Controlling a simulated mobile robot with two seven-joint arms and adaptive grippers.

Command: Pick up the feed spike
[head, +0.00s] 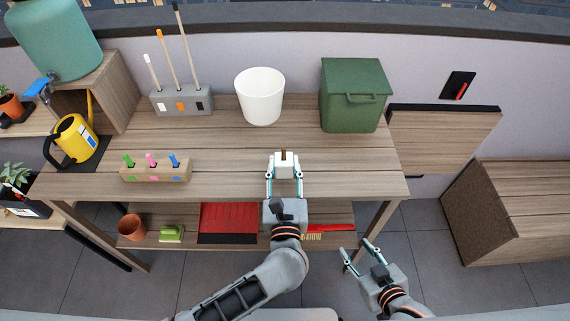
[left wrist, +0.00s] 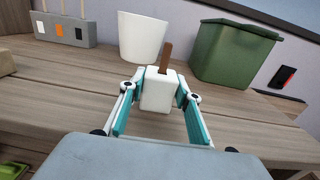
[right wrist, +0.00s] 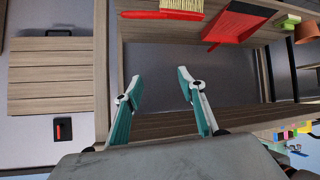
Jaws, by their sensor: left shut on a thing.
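My left gripper (head: 283,174) is at the front edge of the wooden workbench (head: 225,180), its two fingers closed on either side of a white block (head: 286,162) with a brown spike (head: 283,154) standing up from its top. In the left wrist view the white block (left wrist: 158,92) sits upright between the fingertips, the brown spike (left wrist: 166,57) pointing up. I cannot tell whether the block touches the bench. My right gripper (head: 359,252) is open and empty, low in front of the bench; the right wrist view shows its fingers (right wrist: 160,90) apart.
On the bench are a peg block (head: 155,172) with coloured pegs, a grey stick holder (head: 182,101), a white pot (head: 260,97), a green bin (head: 352,95) and a yellow watering can (head: 75,140). The lower shelf holds a red dustpan (head: 228,222), brush (head: 330,228) and terracotta pot (head: 132,227).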

